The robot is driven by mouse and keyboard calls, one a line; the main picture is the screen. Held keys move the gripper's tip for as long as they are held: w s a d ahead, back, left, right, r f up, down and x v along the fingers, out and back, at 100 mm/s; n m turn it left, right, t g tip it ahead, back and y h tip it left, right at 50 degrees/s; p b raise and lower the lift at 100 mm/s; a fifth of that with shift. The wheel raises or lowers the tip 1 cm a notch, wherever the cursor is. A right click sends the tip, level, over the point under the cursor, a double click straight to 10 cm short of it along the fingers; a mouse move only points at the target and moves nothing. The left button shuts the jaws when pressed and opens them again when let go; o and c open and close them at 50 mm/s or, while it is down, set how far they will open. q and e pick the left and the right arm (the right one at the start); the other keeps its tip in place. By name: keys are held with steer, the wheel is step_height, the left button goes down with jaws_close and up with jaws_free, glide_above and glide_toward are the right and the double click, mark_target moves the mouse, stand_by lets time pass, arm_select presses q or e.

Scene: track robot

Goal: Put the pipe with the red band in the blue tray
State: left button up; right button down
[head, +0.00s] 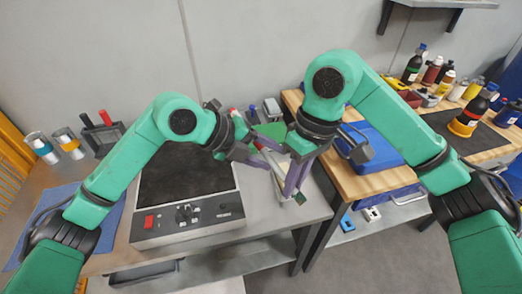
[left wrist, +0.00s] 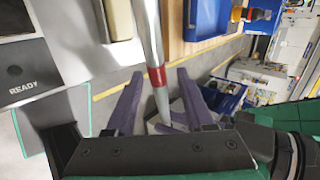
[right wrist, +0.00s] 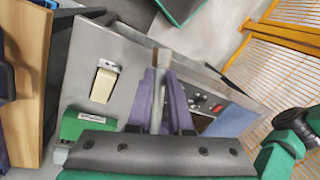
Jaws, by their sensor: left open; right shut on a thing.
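The pipe with the red band (left wrist: 150,32) is a pale metal rod; its red band (left wrist: 157,77) shows in the left wrist view. My left gripper (head: 262,155) is open, its fingers (left wrist: 160,85) on either side of the pipe near the band. My right gripper (head: 290,188) is shut on the pipe, which stands between its fingers in the right wrist view (right wrist: 163,60). In the head view the grippers largely hide the pipe. The blue tray (head: 375,146) lies on the wooden-topped table, partly behind my right arm; it also shows in the left wrist view (left wrist: 207,28).
A dark-topped appliance (head: 190,222) with a red switch stands on the metal bench, left of the grippers. A blue cloth (head: 110,237) lies further left. Several bottles (head: 470,112) stand at the right on the wooden table (head: 350,183). A gap separates bench and table.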

arm_select(q)
jaws_close()
stand_by(1.3)
arm_select(e)
steer(key=c, duration=0.8)
jaws_free()
steer(key=shift+o, duration=0.2)
